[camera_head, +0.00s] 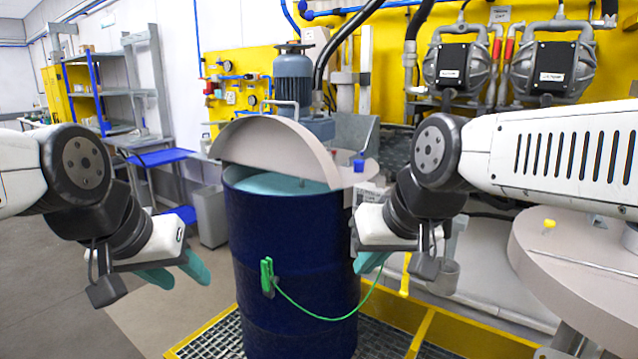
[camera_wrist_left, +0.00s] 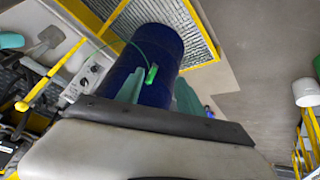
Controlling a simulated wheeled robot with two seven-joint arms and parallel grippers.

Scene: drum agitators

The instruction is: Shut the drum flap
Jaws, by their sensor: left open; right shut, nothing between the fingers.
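The blue drum (camera_head: 290,260) stands upright in the middle of the head view. Its flap (camera_head: 275,145), a grey half-disc, stands raised and tilted above the drum's top. Teal contents (camera_head: 270,184) show through the opening below it. My left gripper (camera_head: 174,277) is open and empty, left of the drum and lower than its rim. In the left wrist view its teal fingers (camera_wrist_left: 158,97) are spread, with the drum (camera_wrist_left: 165,48) beyond them. My right gripper (camera_head: 370,262) is shut and empty, in front of the drum's right side. Neither gripper touches the flap.
A green clamp (camera_head: 267,275) with a green cable hangs on the drum's front. An agitator motor (camera_head: 293,75) rises behind the flap. A round grey lid (camera_head: 580,255) is at the right. Pumps (camera_head: 460,68) line the yellow wall.

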